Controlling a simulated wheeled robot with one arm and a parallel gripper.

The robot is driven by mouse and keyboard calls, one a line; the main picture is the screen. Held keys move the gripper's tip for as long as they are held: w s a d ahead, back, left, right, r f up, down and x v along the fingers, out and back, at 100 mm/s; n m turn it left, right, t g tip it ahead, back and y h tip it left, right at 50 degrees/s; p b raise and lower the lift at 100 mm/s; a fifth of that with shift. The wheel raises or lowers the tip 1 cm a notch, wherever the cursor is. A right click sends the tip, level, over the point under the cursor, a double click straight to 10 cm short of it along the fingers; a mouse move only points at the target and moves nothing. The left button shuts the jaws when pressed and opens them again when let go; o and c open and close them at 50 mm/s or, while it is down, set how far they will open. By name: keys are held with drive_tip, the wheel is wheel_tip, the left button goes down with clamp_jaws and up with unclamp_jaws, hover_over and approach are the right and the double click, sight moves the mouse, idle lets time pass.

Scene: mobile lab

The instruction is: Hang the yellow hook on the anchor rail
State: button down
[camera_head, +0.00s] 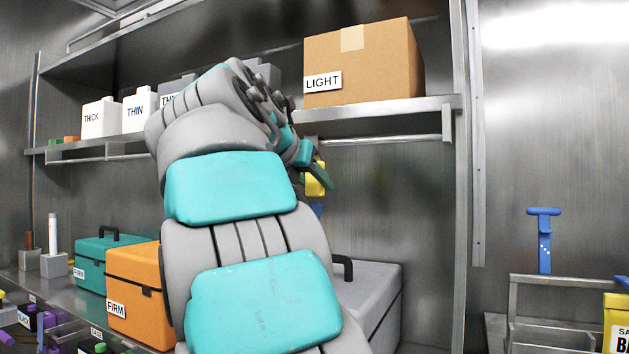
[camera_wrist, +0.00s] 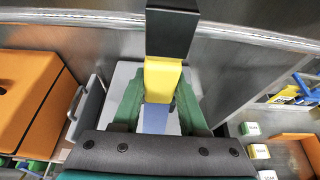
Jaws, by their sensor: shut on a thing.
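The yellow hook (camera_head: 315,187) is mostly hidden behind my arm in the head view. A yellow block shows there beside a green finger, with a bit of blue below. In the wrist view the yellow hook (camera_wrist: 161,80) has a black upper part and a blue part below. My gripper (camera_wrist: 158,100) has its green fingers shut on it. The anchor rail (camera_head: 390,140) is a metal bar below the upper shelf. In the wrist view a metal bar (camera_wrist: 75,16) passes behind the black part. I cannot tell whether the hook touches it.
A cardboard box (camera_head: 360,65) marked LIGHT and white containers (camera_head: 100,118) stand on the upper shelf. Teal (camera_head: 103,262), orange (camera_head: 138,290) and grey (camera_head: 375,290) toolboxes stand below. A blue tool (camera_head: 544,240) stands at right. The wall below the rail's right part is clear.

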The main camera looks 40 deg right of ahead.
drive_tip(key=shift+c, duration=1.8)
unclamp_jaws()
drive_tip(key=v, duration=0.8)
